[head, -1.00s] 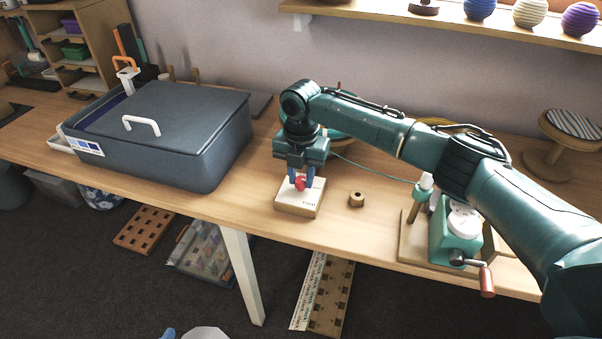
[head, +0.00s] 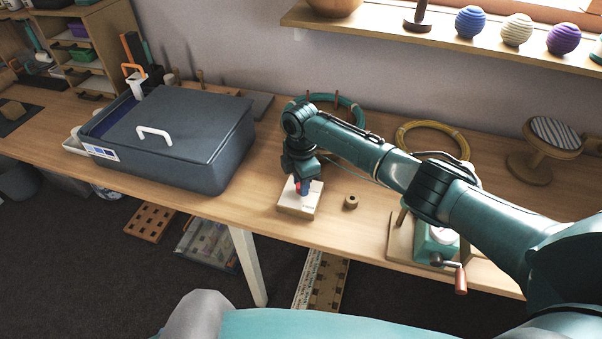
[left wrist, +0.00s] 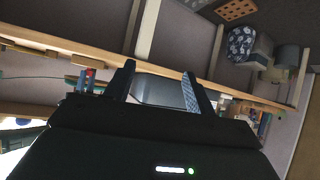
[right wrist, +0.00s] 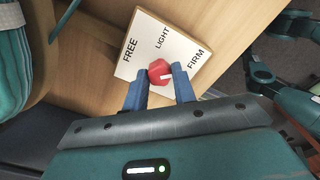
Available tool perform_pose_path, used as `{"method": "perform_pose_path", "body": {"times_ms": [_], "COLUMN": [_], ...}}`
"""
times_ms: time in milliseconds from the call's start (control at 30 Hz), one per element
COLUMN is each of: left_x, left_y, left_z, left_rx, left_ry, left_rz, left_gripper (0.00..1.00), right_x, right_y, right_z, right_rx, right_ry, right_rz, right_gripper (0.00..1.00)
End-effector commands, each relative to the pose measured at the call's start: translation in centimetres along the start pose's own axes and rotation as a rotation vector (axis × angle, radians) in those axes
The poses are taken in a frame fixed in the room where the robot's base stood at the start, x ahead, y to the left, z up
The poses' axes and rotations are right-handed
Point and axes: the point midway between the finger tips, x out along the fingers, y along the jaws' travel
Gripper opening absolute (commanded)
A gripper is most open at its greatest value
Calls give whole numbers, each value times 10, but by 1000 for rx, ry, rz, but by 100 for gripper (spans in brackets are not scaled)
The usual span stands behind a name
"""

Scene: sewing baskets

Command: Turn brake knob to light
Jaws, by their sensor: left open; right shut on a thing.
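The brake knob (right wrist: 160,72) is red and round, on a pale block (right wrist: 134,64) lettered FREE, LIGHT and FIRM. A small white mark on the knob's right side points right in the right wrist view, nearer FIRM than LIGHT. My right gripper (right wrist: 160,82) is shut on the knob, one blue finger on each side. In the head view this gripper (head: 302,187) reaches down onto the block (head: 299,206) and hides most of the knob. My left gripper (left wrist: 158,80) is open and empty in the left wrist view, away from the knob.
A grey lidded case (head: 182,140) stands left of the block. A small wooden spool (head: 351,202) lies just right of it. A teal cranked device (head: 436,243) stands further right. A yellow hoop (head: 432,127) and a striped cushion stand (head: 555,133) are behind my right arm.

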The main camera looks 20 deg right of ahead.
Motion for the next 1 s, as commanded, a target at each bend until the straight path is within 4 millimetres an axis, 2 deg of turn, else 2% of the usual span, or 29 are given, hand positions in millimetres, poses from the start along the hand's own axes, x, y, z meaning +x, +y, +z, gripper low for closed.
{"method": "perform_pose_path", "body": {"times_ms": [200, 500, 1000], "left_x": [-5, -8, -8], "left_y": [-5, -6, -7], "left_z": [-2, 0, 0], "left_rx": [-14, -20, -18], "left_ry": [-27, -48, -51], "left_rz": [-19, -25, -27], "left_gripper": [55, 55, 55], "right_x": [-2, -1, 0], "right_y": [-1, 0, 0], "right_z": [0, 0, 1], "right_rx": [171, 321, 374], "right_ry": [1, -1, -3], "right_rz": [-3, -2, 0], "right_gripper": [4, 4, 4]}}
